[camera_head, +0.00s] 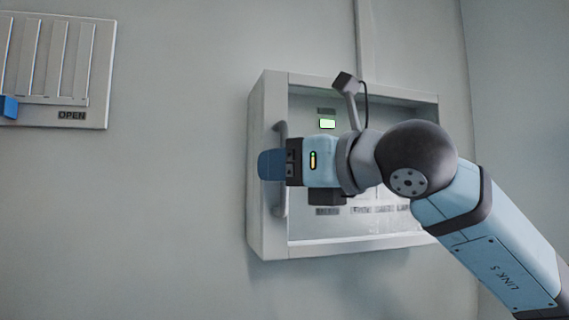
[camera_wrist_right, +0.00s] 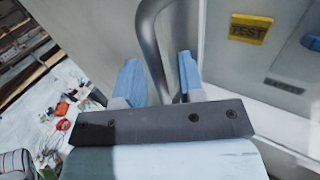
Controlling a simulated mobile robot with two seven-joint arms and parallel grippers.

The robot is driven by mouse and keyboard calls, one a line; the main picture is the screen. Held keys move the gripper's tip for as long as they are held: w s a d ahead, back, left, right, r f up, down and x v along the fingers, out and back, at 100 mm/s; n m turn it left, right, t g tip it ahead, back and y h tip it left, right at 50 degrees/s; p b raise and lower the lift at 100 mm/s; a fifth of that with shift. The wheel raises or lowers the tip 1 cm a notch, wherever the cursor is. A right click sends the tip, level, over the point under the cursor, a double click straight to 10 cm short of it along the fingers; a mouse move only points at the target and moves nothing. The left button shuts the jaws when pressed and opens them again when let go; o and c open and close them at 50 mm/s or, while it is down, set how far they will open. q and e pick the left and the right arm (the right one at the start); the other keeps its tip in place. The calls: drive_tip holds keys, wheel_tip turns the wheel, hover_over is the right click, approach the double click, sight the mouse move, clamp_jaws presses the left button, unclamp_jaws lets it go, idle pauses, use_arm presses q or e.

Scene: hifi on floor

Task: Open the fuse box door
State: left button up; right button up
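The fuse box (camera_head: 267,235) hangs on the wall in the middle of the head view. Its framed door (camera_head: 350,245) has a clear pane and looks shut. A grey bar handle (camera_head: 279,205) stands upright at the door's left edge. My right gripper (camera_head: 271,164) is at the handle's middle height and hides part of it. In the right wrist view, the handle (camera_wrist_right: 149,38) passes between the two blue fingers of this gripper (camera_wrist_right: 160,78). The fingers are apart, with gaps showing beside the bar. My left gripper is not in view.
A slotted wall panel (camera_head: 97,70) marked OPEN, with a blue piece (camera_head: 9,107), is at the upper left. Inside the box are a green light (camera_head: 327,124) and a yellow TEST label (camera_wrist_right: 250,29). The wall left of the box is clear.

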clamp_jaws()
